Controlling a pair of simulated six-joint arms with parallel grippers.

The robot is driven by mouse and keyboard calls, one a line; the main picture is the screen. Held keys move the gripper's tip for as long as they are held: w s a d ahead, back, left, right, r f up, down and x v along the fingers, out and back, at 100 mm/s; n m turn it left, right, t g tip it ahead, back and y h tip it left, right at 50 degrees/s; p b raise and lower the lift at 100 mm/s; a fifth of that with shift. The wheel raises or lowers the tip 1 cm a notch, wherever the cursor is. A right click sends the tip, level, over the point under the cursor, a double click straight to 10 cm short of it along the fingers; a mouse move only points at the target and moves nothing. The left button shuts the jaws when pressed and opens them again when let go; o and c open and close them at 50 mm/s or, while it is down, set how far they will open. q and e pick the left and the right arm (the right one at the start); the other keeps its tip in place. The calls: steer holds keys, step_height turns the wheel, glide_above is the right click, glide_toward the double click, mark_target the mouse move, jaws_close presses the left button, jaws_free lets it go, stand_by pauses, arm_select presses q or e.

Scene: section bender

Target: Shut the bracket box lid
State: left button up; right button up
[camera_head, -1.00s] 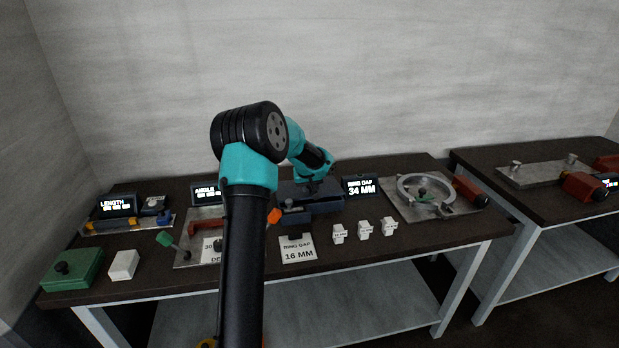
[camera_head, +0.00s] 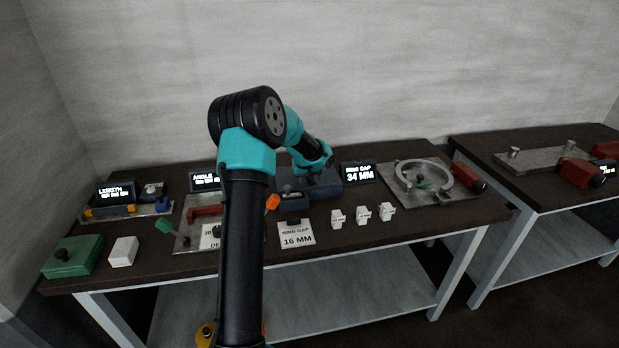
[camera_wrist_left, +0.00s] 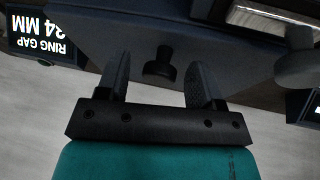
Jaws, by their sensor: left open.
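A dark blue-grey box (camera_head: 326,190), which I take to be the bracket box, stands near the back middle of the table. My left gripper (camera_head: 306,181) points down over it, partly hidden by my arm. In the left wrist view a flat blue-grey panel (camera_wrist_left: 215,45) with a black knob (camera_wrist_left: 160,66) fills the middle. My left gripper (camera_wrist_left: 158,80) is open, with one finger on each side of the knob and a gap to each. How far the lid is tilted I cannot tell. My right gripper is not in view.
A "RING GAP 34 MM" display (camera_head: 360,174) stands right of the box, beside a metal ring fixture (camera_head: 424,178). Small white blocks (camera_head: 362,213) and a 16 MM card (camera_head: 296,235) lie in front. A green box (camera_head: 73,255) with a knob sits at the left front.

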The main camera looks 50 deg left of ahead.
arm_select(q)
steer(key=v, duration=1.7)
steer(key=shift+r, duration=0.1)
